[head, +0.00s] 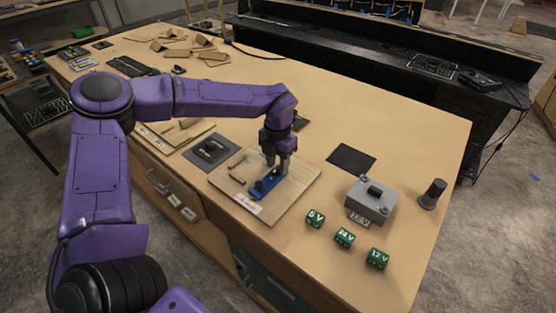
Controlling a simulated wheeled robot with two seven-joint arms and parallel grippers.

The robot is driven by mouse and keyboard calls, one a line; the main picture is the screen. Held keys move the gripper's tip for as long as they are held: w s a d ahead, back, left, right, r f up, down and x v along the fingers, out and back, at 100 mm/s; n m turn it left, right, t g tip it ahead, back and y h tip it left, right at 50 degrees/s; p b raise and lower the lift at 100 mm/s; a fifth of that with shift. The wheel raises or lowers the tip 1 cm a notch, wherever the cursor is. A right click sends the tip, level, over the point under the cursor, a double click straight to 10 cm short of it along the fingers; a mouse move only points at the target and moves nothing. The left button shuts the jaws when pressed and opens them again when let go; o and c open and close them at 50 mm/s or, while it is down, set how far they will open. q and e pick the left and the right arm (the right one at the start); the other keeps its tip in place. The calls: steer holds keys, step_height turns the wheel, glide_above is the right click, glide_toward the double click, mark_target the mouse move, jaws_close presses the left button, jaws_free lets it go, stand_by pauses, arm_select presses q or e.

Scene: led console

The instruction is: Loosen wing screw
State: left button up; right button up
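My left gripper (276,164) points down over a light wooden board (295,185) on the workbench. Its fingertips are right at a small blue part (270,183) with dark bits on it, which lies on the board. I cannot make out a wing screw as such; it may be one of the small dark bits or be hidden by the fingers. Whether the fingers are apart or closed on something is too small to tell. My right gripper is not in view.
Loose wooden pieces lie at the far left. The back middle is clear.

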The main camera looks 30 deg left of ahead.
arm_select(q)
steer(key=shift+w+f, duration=0.1)
steer(key=shift+f, duration=0.2)
steer(key=shift+s+r, duration=0.15)
steer(key=shift+s, duration=0.3)
steer(key=shift+c, duration=0.6)
jaws_close()
steer(key=shift+n, duration=0.3)
